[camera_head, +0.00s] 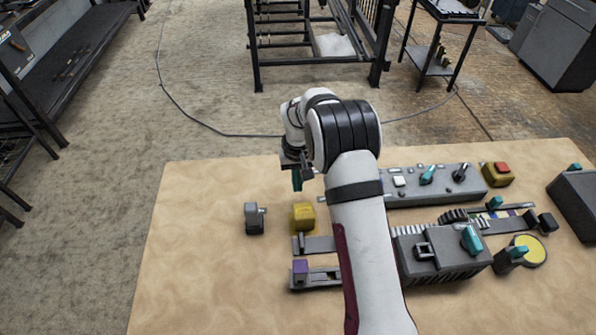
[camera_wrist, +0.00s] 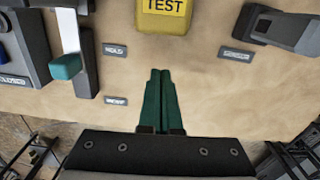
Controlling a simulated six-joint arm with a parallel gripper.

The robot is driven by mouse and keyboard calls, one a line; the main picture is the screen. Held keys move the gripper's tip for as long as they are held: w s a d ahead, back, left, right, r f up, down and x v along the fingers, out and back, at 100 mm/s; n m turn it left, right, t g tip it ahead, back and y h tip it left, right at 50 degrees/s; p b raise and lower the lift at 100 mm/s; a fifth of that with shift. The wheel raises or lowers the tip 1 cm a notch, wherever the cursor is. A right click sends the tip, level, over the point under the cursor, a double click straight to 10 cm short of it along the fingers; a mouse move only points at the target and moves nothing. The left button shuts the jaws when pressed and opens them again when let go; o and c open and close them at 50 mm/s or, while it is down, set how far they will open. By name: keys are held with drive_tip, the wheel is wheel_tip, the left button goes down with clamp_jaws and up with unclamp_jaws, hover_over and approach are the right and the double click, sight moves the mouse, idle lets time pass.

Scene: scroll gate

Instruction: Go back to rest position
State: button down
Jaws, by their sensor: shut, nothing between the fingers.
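My gripper (camera_head: 297,180) is at the end of my white arm in the head view, raised above the far left part of the wooden table (camera_head: 190,240). In the wrist view its two green fingers (camera_wrist: 158,78) are together, with nothing between them. They point toward a yellow block marked TEST (camera_wrist: 164,24), and bare table shows between the fingertips and that block. In the head view a yellow block (camera_head: 303,216) stands just below and in front of the gripper, apart from it.
A grey fixture (camera_head: 254,219) stands left of the yellow block. A purple block (camera_head: 300,271) sits on a slide nearer the front. A switch panel (camera_head: 410,190), red button box (camera_head: 498,173) and grey teal-handled machine (camera_head: 440,252) fill the right. The table's left side is clear.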

drive_tip(key=s+d+r+m, duration=0.1)
drive_tip(key=s+r, duration=0.6)
drive_tip(key=r, duration=0.2)
drive_tip(key=s+d+r+m, duration=0.1)
drive_tip(key=s+r+m, duration=0.1)
drive_tip(key=s+r, duration=0.6)
drive_tip(key=s+r+m+y, duration=0.1)
drive_tip(key=s+m, duration=0.2)
drive_tip(key=s, duration=1.7)
drive_tip(key=shift+s+y, duration=0.25)
drive_tip(key=shift+y, duration=0.15)
